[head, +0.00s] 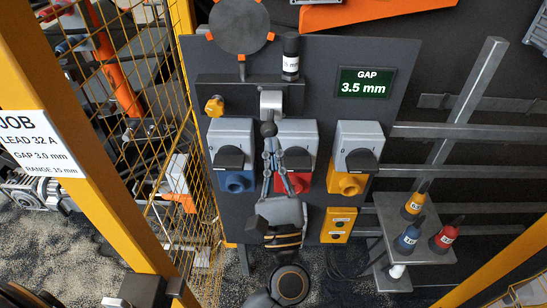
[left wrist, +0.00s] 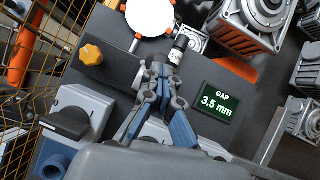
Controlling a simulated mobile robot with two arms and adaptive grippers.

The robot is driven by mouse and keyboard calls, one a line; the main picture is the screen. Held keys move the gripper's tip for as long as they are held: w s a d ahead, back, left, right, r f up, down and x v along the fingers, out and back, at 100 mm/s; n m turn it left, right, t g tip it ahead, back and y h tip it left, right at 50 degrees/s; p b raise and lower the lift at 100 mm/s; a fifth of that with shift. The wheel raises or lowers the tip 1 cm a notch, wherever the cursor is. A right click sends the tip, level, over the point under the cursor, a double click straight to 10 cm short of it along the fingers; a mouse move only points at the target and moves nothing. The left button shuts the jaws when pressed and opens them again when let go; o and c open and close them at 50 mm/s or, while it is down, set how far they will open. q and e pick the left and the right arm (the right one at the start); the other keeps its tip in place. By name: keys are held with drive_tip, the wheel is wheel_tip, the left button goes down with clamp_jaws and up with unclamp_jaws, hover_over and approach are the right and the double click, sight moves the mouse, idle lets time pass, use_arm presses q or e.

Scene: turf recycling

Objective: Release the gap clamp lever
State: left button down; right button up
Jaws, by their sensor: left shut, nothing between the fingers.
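The gap clamp lever appears to be the pale grey piece with a dark round knob (head: 268,129) below it, on the dark bar (head: 225,92) of the panel. My left gripper (head: 269,145) is shut and empty, its fingertips at or just below this knob. In the left wrist view the closed fingertips (left wrist: 160,78) overlap the clamp area and partly hide it, so I cannot tell whether they touch the lever. The gap display (head: 364,84) reads 3.5 mm; it also shows in the left wrist view (left wrist: 216,104). My right gripper is not in view.
A dark handwheel (head: 239,25) with orange grips, a labelled black cylinder (head: 290,55) and a yellow knob (head: 214,105) sit near the lever. Yellow mesh (head: 185,150) stands left; a job card (head: 38,143) reads gap 3.0 mm.

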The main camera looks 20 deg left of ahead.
sight(274, 135)
use_arm(q)
drive_tip(key=shift+w+r, duration=0.15)
drive_tip(key=shift+r, duration=0.75)
drive_tip(key=shift+w+r, duration=0.1)
drive_tip(key=shift+r, duration=0.8)
